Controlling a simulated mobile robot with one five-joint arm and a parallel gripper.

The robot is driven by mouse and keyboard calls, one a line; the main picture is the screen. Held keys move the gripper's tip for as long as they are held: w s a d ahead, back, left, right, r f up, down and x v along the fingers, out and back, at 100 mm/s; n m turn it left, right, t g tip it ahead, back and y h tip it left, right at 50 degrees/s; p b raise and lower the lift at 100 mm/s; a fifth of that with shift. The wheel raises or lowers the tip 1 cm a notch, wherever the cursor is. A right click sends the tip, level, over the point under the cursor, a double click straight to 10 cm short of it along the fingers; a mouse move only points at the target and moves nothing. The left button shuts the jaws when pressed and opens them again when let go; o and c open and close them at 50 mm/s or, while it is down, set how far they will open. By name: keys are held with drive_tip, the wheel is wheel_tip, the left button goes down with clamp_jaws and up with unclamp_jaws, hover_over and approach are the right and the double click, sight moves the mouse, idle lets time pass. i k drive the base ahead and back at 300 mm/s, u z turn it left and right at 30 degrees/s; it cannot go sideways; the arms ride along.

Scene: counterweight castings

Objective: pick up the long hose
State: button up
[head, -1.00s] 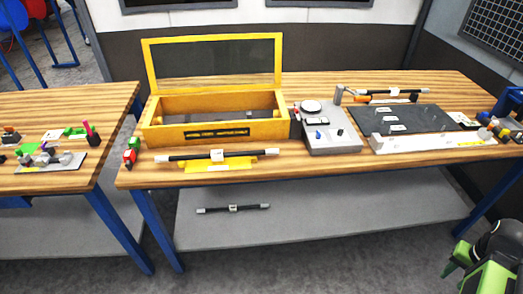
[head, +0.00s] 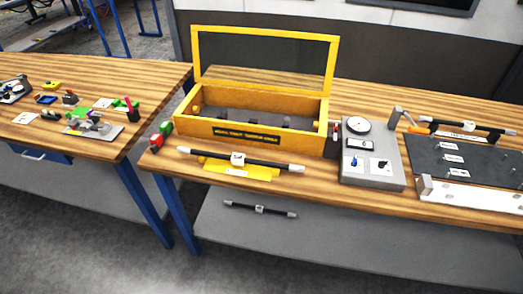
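A black hose (head: 270,164) with pale ends and a white tag in its middle lies across a yellow holder (head: 225,172), in front of the yellow box. It looks the longest of the hoses in view. A shorter-looking black hose (head: 240,207) with pale ends and a small tag lies on the grey lower shelf. Another black hose (head: 485,128) with a white tag rests on a support at the right, partly orange below it. I cannot read the tags. My gripper is not in view.
The open yellow box (head: 300,145) with a raised clear lid stands behind the front hose. A grey scale-like unit (head: 370,175) stands to its right, small red and green blocks (head: 160,135) to its left. A second wooden table (head: 100,70) holds small parts.

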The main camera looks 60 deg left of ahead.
sight(238, 159)
drive_tip(key=u, duration=0.05)
drive_tip(key=i, duration=0.45)
drive_tip(key=u, duration=1.2)
drive_tip(key=k, duration=0.1)
drive_tip(key=z, duration=3.35)
drive_tip(key=k, duration=1)
drive_tip(key=z, duration=5.85)
